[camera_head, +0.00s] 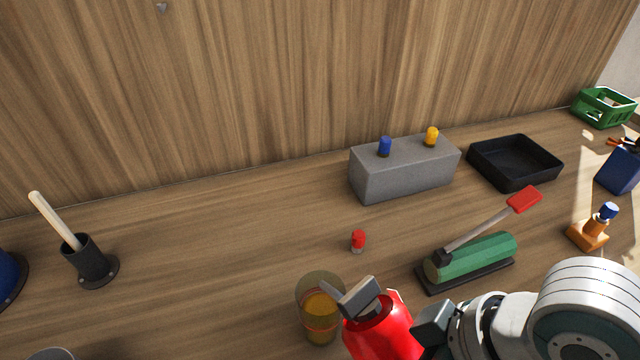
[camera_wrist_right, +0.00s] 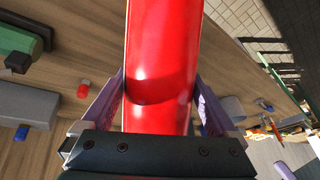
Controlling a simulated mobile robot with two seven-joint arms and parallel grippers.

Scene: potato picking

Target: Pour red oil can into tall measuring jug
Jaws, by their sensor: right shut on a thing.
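The red oil can (camera_head: 381,331) is in my right gripper (camera_head: 392,306), near the bottom of the head view. In the right wrist view the red can (camera_wrist_right: 160,60) fills the space between the two fingers of my right gripper (camera_wrist_right: 160,108). The tall measuring jug (camera_head: 306,291) is a clear, brownish vessel just left of the can, with amber liquid low inside it. The can's top is close beside the jug's rim; I cannot tell whether they touch or whether oil is flowing. My left gripper is not in view.
A small red cap (camera_head: 358,241) stands behind the jug. A green cylinder device with a red-handled lever (camera_head: 470,258) is to the right. A grey block (camera_head: 405,168) with blue and yellow caps and a black tray (camera_head: 515,160) stand behind.

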